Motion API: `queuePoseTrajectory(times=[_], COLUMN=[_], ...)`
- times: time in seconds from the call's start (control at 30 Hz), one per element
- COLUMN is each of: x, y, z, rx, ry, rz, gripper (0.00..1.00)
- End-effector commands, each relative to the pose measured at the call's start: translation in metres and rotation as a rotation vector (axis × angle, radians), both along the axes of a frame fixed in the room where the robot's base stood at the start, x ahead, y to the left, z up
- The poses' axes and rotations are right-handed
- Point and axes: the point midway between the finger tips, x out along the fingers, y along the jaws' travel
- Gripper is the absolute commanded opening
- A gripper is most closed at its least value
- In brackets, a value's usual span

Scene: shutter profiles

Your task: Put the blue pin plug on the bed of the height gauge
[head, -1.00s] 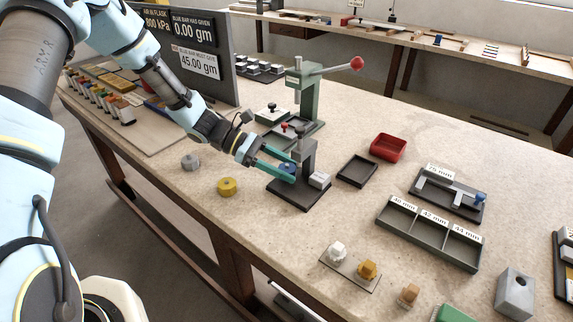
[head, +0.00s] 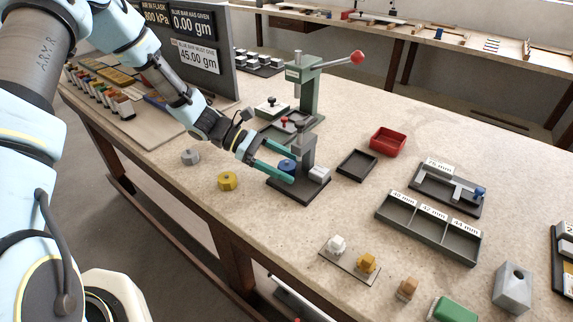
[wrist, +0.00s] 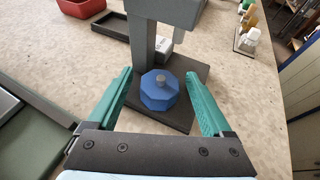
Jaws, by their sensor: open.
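The blue pin plug (wrist: 159,91) stands upright on the dark bed of the height gauge (wrist: 168,121), in front of the gauge's grey column, with its small grey pin on top. In the head view the blue pin plug (head: 286,166) shows at the gauge (head: 308,150), partly behind a finger. My gripper (wrist: 163,108) is open, its two teal fingers apart on either side of the plug, with a visible gap on each side in the wrist view. In the head view my gripper (head: 278,160) reaches in from the left at bed height.
A white block (head: 319,174) sits at the right of the gauge base. A green lever press (head: 305,85) stands behind. A yellow plug (head: 228,181) and a grey plug (head: 190,157) stand to the left. An empty dark tray (head: 357,164) and a red bin (head: 388,141) are to the right.

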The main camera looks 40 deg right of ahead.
Motion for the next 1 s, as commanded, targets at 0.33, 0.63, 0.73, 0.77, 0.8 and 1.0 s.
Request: queuePoseTrajectory(times=[0.33, 0.63, 0.73, 0.77, 0.8, 1.0], x=[0.035, 0.076, 0.084, 0.085, 0.087, 0.089], y=[0.025, 0.057, 0.063, 0.064, 0.066, 0.068], z=[0.017, 0.04, 0.044, 0.045, 0.047, 0.048], rx=[-0.002, -0.001, 0.0, 0.001, 0.001, 0.002], ry=[-0.004, -0.002, -0.001, -0.001, -0.001, 0.0], rz=[0.004, 0.001, 0.001, 0.0, 0.0, -0.001], gripper=[0.84, 0.84, 0.84, 0.84, 0.84, 0.84])
